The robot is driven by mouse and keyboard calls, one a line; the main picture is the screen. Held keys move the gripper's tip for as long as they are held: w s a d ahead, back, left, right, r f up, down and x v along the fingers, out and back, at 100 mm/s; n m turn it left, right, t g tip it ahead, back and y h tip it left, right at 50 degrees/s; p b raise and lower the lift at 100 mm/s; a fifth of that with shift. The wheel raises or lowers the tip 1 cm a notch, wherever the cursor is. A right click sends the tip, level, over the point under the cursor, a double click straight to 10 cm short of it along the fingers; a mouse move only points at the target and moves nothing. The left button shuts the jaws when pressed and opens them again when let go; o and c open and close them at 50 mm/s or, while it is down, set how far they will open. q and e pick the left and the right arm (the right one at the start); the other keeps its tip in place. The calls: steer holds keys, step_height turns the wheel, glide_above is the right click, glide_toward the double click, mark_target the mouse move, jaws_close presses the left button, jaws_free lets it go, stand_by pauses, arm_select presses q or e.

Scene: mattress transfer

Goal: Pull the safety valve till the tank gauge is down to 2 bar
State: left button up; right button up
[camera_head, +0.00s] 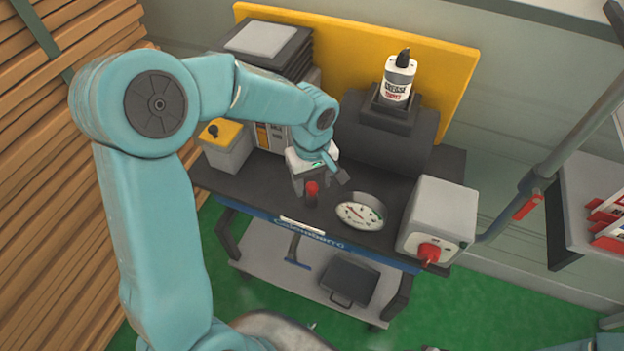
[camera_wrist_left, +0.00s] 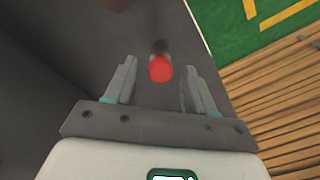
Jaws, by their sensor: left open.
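The safety valve, a small post with a red top (camera_head: 311,188), stands on the dark top of the cart. The tank gauge (camera_head: 360,213) has a round white dial with a needle and lies to the right of the valve; its reading is too small to tell. My left gripper (camera_head: 325,186) is just above and behind the valve. In the left wrist view the red top (camera_wrist_left: 160,68) shows between and beyond the tips of the open left gripper (camera_wrist_left: 154,82), and no finger visibly touches it.
A grey box with a red knob (camera_head: 429,252) stands at the right end of the cart top (camera_head: 240,181). A grease bottle (camera_head: 398,78) sits on the dark tank (camera_head: 388,133) behind. A yellow-lidded box (camera_head: 225,145) is at the left. Stacked planks (camera_head: 40,190) fill the far left.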

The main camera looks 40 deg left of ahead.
mark_target(312, 186)
arm_select(q)
steer(key=shift+s, duration=0.15)
steer(key=c, duration=0.4)
jaws_close()
steer(key=shift+r, duration=0.8)
steer(key=shift+o, duration=2)
jaws_free()
step_height(312, 186, up, 16)
steer(key=shift+r+p, duration=0.15)
steer(key=shift+p, duration=0.15)
